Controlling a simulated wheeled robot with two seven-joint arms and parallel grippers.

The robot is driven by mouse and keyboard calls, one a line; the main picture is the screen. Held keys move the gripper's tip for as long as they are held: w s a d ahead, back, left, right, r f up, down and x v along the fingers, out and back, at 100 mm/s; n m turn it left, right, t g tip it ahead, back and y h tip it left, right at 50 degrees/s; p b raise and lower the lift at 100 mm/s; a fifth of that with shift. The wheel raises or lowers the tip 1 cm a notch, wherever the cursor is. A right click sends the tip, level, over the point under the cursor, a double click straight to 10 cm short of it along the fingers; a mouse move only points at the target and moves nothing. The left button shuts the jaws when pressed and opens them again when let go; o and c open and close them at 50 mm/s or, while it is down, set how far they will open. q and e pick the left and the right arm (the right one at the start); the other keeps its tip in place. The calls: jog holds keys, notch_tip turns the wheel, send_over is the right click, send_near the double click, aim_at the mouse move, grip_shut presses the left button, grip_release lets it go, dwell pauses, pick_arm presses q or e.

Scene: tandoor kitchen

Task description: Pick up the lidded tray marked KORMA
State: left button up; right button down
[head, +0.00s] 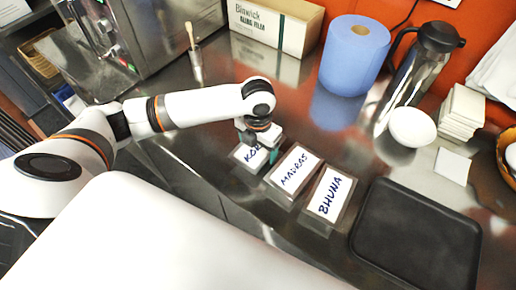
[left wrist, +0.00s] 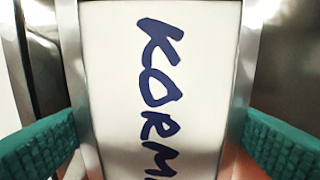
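The KORMA tray (head: 245,158) is the leftmost of three lidded trays on the steel counter. My left gripper and wrist cover part of it in the head view. Its white lid with blue KORMA lettering (left wrist: 205,75) fills the middle of the left wrist view, with the last letter cut off. My left gripper (head: 258,149) is over this tray. Its teal fingers are spread, one near each long side of the tray (left wrist: 160,140). I cannot tell whether they touch the rim. My right gripper is not in view.
The MADRAS tray (head: 295,171) stands close on the right, then the BHUNA tray (head: 330,196). A black tray (head: 418,238) lies farther right. Behind are a blue paper roll (head: 354,54), a steel jug (head: 412,75), a white bowl (head: 412,127) and a film box (head: 275,22).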

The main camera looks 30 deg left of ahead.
pick_arm(q)
jog(key=c, duration=0.3)
jog(key=shift+r, duration=0.1)
